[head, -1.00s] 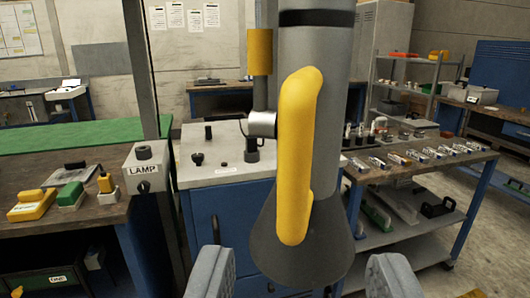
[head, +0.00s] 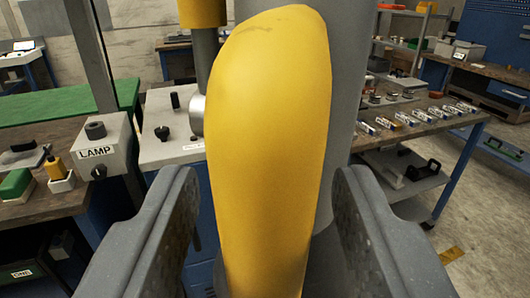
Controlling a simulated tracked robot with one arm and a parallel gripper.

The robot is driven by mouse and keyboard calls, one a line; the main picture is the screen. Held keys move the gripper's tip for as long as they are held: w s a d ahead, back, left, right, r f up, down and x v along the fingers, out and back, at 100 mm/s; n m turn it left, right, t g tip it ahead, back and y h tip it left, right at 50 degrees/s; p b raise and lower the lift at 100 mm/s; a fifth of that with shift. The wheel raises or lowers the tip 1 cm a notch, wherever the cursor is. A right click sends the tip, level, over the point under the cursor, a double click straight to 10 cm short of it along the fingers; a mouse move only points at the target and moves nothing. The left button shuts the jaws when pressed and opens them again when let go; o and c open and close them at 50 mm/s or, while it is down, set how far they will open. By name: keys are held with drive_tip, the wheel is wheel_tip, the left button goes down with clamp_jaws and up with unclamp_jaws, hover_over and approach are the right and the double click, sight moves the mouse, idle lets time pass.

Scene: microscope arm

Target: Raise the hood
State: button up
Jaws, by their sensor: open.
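The hood (head: 345,120) is a grey upright tube in the middle of the head view, mostly hidden behind its large yellow handle (head: 268,140). The handle stands upright and fills the centre of the picture, very near the camera. My gripper (head: 268,215) is open, with one grey finger to the left of the handle and one to the right. A gap shows between each finger and the handle. The handle's lower end and the hood's flared bottom are out of view or hidden.
A yellow cylinder (head: 202,12) on a grey rod is just left of the hood. A workbench (head: 40,208) is at the left, and a table with several small items (head: 440,120) is at the right.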

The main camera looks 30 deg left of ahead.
drive_tip(key=shift+w+a, duration=0.15)
drive_tip(key=shift+w, duration=0.1)
drive_tip(key=shift+c, duration=0.3)
clamp_jaws()
drive_tip(key=shift+d, duration=0.2)
drive_tip(key=shift+a+r, duration=0.15)
wheel_tip(320, 180, up, 15)
drive_tip(key=p, duration=0.7)
drive_tip(key=shift+r, duration=0.2)
drive_tip(key=shift+o, duration=0.3)
unclamp_jaws()
